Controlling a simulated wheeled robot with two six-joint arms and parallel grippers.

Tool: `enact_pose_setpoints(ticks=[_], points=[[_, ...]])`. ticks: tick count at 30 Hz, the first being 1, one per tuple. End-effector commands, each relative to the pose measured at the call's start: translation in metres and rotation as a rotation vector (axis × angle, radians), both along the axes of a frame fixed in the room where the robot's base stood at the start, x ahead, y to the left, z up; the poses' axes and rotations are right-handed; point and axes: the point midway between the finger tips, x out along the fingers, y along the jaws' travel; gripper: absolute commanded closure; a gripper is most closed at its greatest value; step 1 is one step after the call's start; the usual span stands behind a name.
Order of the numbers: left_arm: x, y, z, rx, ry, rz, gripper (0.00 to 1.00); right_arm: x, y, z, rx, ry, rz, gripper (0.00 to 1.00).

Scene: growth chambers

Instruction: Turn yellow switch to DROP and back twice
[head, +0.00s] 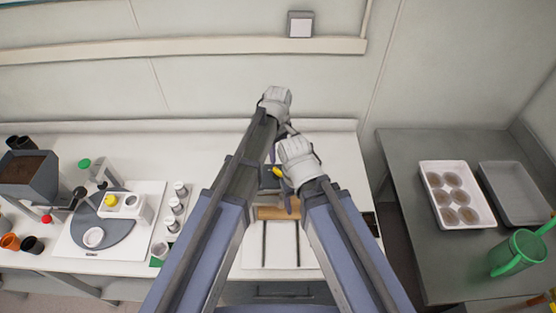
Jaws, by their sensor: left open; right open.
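A small yellow part (277,170), which may be the yellow switch, shows between my arms beside my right gripper. Most of what it sits on is hidden, and I cannot read a DROP mark or its setting. My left gripper (276,103) is the higher one, near the back of the white bench. My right gripper (297,162) is just below it and right beside the yellow part; I cannot tell whether they touch. Both grippers are open with nothing seen held, though their fingertips are hard to make out.
A grey table at right bears a white tray (480,214), a grey tray (515,195) and a green watering can (517,254).

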Motion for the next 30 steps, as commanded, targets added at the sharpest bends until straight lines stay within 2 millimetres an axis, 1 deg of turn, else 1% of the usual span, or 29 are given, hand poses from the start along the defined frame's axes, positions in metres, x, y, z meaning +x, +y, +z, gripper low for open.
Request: enact_pose_setpoints(ticks=[5,11,17,24,27,30], points=[[0.0,0.0,-0.001,0.0,0.0,0.0,0.54,0.0,0.0,-0.001,0.0,0.0,0.0,0.35],[0.0,0.0,-0.011,0.0,0.0,-0.001,0.54,0.0,0.0,-0.011,0.0,0.0,0.0,0.35],[0.0,0.0,-0.031,0.0,0.0,-0.001,0.54,0.0,0.0,-0.031,0.0,-0.001,0.001,0.35],[0.0,0.0,-0.063,0.0,0.0,-0.001,0.54,0.0,0.0,-0.063,-0.001,-0.001,0.008,0.35],[0.0,0.0,-0.073,0.0,0.0,-0.001,0.54,0.0,0.0,-0.073,-0.001,-0.001,0.01,0.35],[0.0,0.0,-0.078,0.0,0.0,-0.001,0.54,0.0,0.0,-0.078,-0.002,-0.001,0.012,0.35]])
